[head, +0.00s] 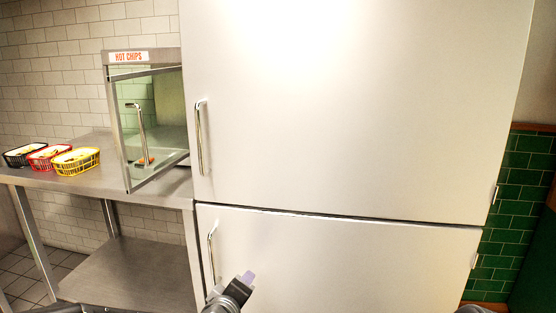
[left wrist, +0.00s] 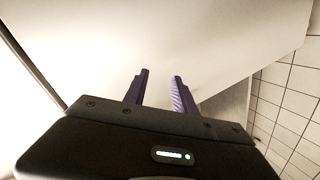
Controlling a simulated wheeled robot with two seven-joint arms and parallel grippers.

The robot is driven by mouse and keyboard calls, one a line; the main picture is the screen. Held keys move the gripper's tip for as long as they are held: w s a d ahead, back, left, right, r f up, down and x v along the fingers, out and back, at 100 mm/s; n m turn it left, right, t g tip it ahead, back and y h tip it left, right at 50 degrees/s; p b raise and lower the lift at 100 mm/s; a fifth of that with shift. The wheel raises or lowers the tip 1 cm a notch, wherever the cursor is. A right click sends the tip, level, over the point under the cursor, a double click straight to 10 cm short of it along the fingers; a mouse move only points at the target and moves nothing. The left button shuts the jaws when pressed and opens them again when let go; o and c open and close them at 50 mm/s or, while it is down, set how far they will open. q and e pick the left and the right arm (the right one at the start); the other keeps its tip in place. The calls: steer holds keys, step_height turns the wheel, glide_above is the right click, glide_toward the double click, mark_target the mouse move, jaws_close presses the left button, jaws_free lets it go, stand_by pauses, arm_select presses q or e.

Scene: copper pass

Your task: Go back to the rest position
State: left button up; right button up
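My left gripper (head: 247,277) is low in the head view, in front of the lower door of the large white fridge (head: 350,110). In the left wrist view its two purple fingers (left wrist: 160,74) stand apart with nothing between them, so it is open and empty. A pale flat surface fills much of that view beyond the fingertips. I cannot tell how far the gripper is from the door. My right gripper is not in view.
Both fridge doors look shut; the upper handle (head: 199,137) and lower handle (head: 212,258) are at their left edges. Left of it, a steel table (head: 95,187) bears black (head: 22,155), red (head: 46,158) and yellow (head: 77,162) baskets and a hot chips cabinet (head: 127,72).

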arm_select(q)
steer(key=s+d+f+m+g+h, duration=0.1)
steer(key=s+f+m+g, duration=0.15)
steer(key=f, duration=0.45)
steer(key=s+d+f+m+g, duration=0.1)
steer(key=s+f+m, duration=0.15)
steer(key=f, duration=0.45)
steer(key=s+a+f+m+g, duration=0.15)
steer(key=s+f+g, duration=0.35)
steer(key=s+f, duration=0.8)
steer(key=s+d+f+m+g, duration=0.15)
steer(key=s+f+g, duration=0.25)
steer(key=s+f, duration=0.9)
step_height(320, 180, up, 20)
steer(key=s+a+p, duration=0.1)
steer(key=s+p, duration=0.1)
steer(key=p, duration=1.6)
steer(key=shift+s+r+h+p, duration=0.25)
steer(key=shift+s+h+p, duration=0.1)
steer(key=shift+s+h, duration=0.05)
